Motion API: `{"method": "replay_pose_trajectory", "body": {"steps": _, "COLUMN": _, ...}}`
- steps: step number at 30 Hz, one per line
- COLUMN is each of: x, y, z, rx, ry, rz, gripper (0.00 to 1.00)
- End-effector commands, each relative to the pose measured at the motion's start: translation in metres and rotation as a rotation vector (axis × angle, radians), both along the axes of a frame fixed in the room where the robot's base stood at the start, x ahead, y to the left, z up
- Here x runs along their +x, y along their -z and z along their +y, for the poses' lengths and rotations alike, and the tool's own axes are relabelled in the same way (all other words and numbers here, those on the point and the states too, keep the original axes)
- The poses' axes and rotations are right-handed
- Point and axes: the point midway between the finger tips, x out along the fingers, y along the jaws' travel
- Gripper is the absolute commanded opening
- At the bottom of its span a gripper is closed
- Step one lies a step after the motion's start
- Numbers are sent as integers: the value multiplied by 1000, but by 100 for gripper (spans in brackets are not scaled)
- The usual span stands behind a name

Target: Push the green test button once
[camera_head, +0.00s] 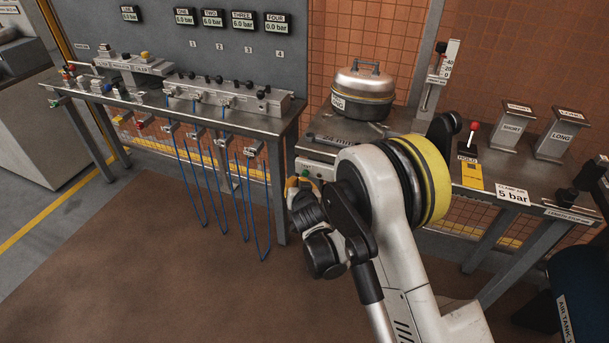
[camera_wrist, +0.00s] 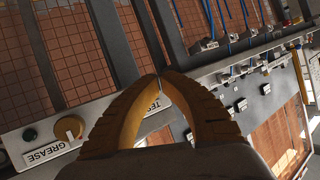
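A small green button (camera_head: 304,173) shows at the left end of the pale control panel (camera_head: 321,169) on the right bench's front edge. My gripper (camera_head: 291,184) is just left of and in front of that button in the head view; whether it touches cannot be told. In the wrist view my gripper (camera_wrist: 160,76) has its two orange fingers curved together, tips meeting, nothing seen between them. A partly hidden label starting "TES" (camera_wrist: 153,105) shows between the fingers; any button beside it is covered. A dark green round part (camera_wrist: 29,134) sits at the panel's left.
A lidded pot (camera_head: 362,92) stands on the right bench. Blue hoses (camera_head: 213,175) hang from the left bench (camera_head: 270,125). The brown floor (camera_head: 150,250) in front is clear.

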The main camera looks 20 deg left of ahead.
Motion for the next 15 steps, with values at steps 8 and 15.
{"method": "replay_pose_trajectory", "body": {"steps": 8, "x": 0, "y": 0, "z": 0, "rx": 0, "ry": 0, "rz": 0, "gripper": 0}}
{"method": "replay_pose_trajectory", "body": {"steps": 15, "x": 6, "y": 0, "z": -1, "rx": 0, "ry": 0, "rz": 0, "gripper": 0}}
